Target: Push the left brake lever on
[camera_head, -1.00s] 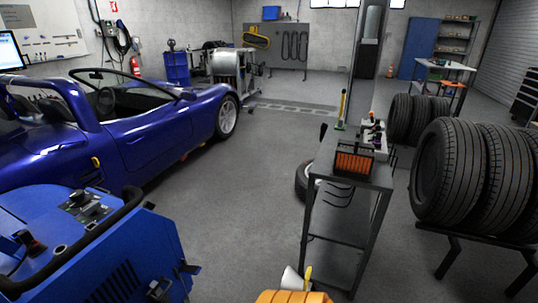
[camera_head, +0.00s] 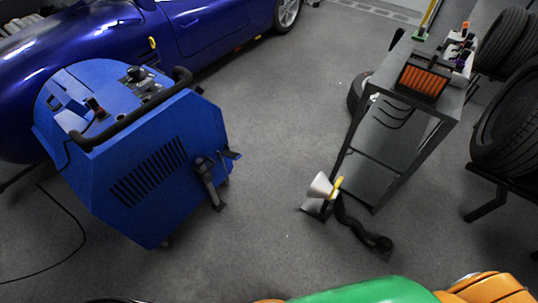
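The blue hub dynamometer unit (camera_head: 110,180) stands on the floor at the left in the head view. It has a black push handle (camera_head: 125,118) along its top edge and a slotted vent on its front. A dark bracket-like part (camera_head: 207,182) sticks out low on its right front corner, with another dark part (camera_head: 229,155) just behind it. I cannot tell which of these, if any, is the left brake lever. Neither of my grippers is in view.
A blue car (camera_head: 200,28) stands behind the unit. A metal cart (camera_head: 385,150) with an orange-fronted box is at the right, near tyres (camera_head: 505,125). A white funnel (camera_head: 321,186) and black hose lie by the cart. Floor between unit and cart is clear.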

